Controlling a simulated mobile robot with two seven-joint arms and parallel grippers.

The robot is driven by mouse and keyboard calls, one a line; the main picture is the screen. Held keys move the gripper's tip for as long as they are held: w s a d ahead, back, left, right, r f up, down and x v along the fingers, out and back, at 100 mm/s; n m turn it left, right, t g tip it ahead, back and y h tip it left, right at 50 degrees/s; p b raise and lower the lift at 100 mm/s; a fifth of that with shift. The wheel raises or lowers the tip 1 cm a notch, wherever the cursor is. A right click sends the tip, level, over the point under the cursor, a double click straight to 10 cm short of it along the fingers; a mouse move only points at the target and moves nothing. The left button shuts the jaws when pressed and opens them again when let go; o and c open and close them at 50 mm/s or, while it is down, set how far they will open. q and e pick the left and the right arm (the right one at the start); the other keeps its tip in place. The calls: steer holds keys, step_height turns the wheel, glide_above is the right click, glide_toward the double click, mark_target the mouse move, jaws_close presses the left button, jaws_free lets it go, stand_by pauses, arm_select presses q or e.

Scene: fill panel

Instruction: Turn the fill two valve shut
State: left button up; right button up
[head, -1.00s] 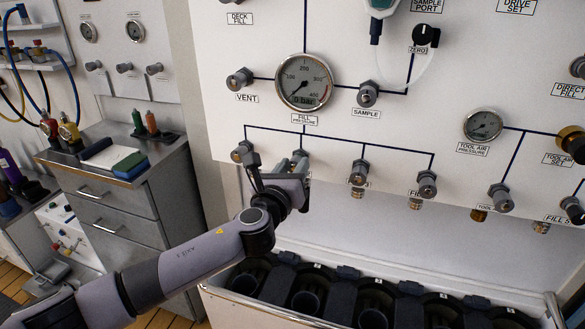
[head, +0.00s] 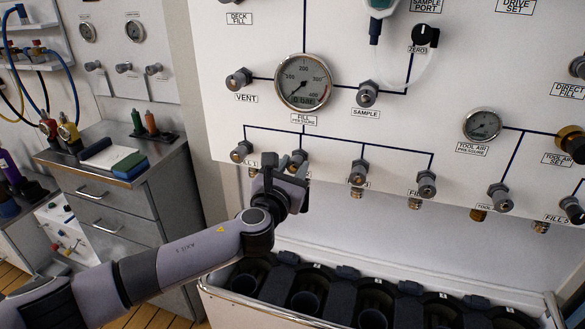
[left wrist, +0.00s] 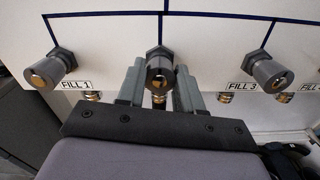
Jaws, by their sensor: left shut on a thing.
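The fill two valve (head: 299,157) is a grey knob in the lower row of the white panel, second from the left. In the left wrist view its round end (left wrist: 160,72) sits between the fill 1 valve (left wrist: 48,70) and the fill 3 valve (left wrist: 263,72). My left gripper (head: 286,166) is at the fill two valve, with one finger on each side of the knob, shut on it. In the left wrist view its fingers (left wrist: 160,85) flank the knob. The fill two label is hidden behind the gripper. My right gripper is not in view.
The fill pressure gauge (head: 303,81) is above, with the vent valve (head: 239,79) and sample valve (head: 367,94) beside it. Below the panel stands a white-rimmed bin (head: 262,311) with dark round wells. A grey drawer cabinet (head: 120,205) is at the left.

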arm_select(q)
steer(key=o, duration=1)
steer(key=shift+o, duration=0.2)
steer(key=shift+s, duration=0.1)
steer(key=v, duration=0.7)
